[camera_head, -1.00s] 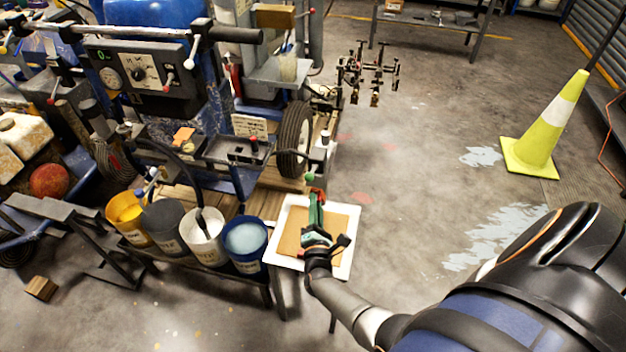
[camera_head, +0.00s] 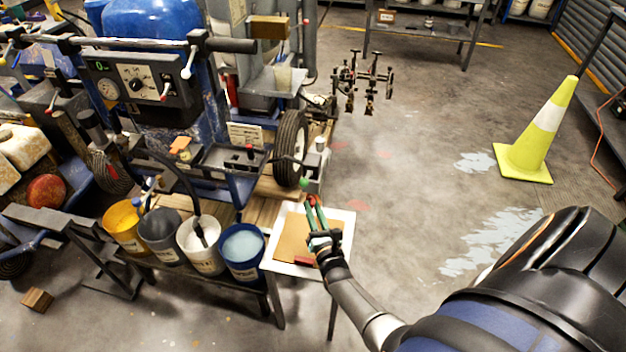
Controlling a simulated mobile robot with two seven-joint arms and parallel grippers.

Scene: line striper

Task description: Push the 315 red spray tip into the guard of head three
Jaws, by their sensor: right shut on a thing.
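My right gripper (camera_head: 312,206) comes in from the lower right and reaches over a white tray (camera_head: 345,217) with a brown pad. It is shut on a small red piece (camera_head: 311,200) at its fingertips; it looks like the red spray tip, but the 315 marking is too small to read. Several dark spray heads hang on a bar (camera_head: 368,76) beyond the machine, clear of the gripper. Which one is head three, and its guard opening, I cannot make out. My left gripper is not in view.
The striper machine with its wheel (camera_head: 291,148) stands left of the gripper. Several paint buckets, one of them blue (camera_head: 241,252), line the bench left of the tray. Another red item (camera_head: 305,262) lies on the tray. A yellow cone (camera_head: 540,135) stands right; the floor between is open.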

